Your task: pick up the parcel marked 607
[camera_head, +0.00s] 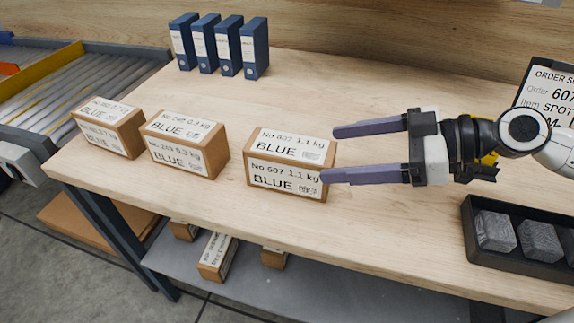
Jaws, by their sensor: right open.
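The parcel marked 607 (286,178) is a brown box with white labels reading "No 607 1.1 kg BLUE" on its top and front. It sits upright on the wooden table, the rightmost of three parcels. My right gripper (328,154) comes in from the right, with its two purple fingers apart and pointing left. The fingertips are at the parcel's right end; the nearer finger overlaps its right edge in the picture. I cannot tell whether they touch. Nothing shows between the fingers farther back. My left gripper is not in view.
Parcel 249 (185,162) and another parcel (107,142) stand to the left. Blue binders (254,50) stand at the back. A black tray (470,222) with grey blocks is at right, below an order sign (540,92). More parcels (216,270) lie on the lower shelf. The table's front middle is clear.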

